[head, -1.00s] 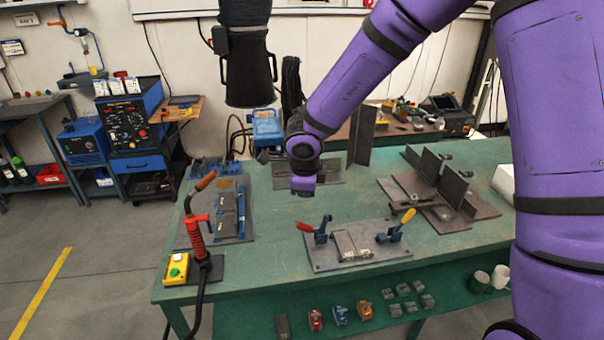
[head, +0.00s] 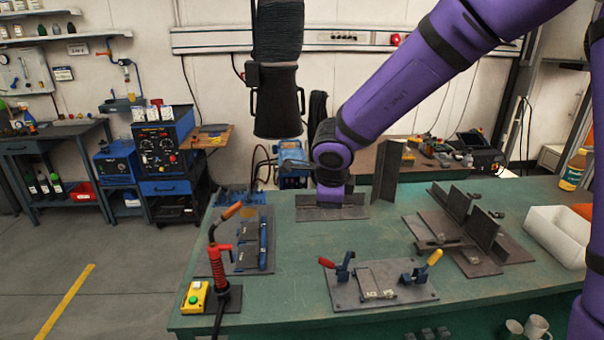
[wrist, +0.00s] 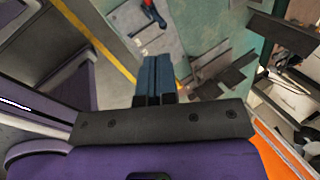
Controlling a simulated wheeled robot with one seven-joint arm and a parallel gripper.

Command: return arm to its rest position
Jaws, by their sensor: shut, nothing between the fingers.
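My purple arm (head: 405,95) reaches from the upper right of the head view over the green workbench (head: 310,255). Its wrist (head: 331,165) is above the back of the bench, in front of a flat steel plate. In the wrist view my gripper (wrist: 155,78) shows as two dark blue fingers pressed side by side, with nothing held. The fingers are clear of the surfaces seen beyond them. In the head view the fingertips are hard to make out.
A clamp fixture (head: 382,289) with red and yellow handles lies at the front. A red torch (head: 220,262) stands left. A welded plate assembly (head: 470,228) and white bin (head: 556,237) are at right. A black extraction hood (head: 276,100) hangs near my wrist. Open floor (head: 120,260) lies left.

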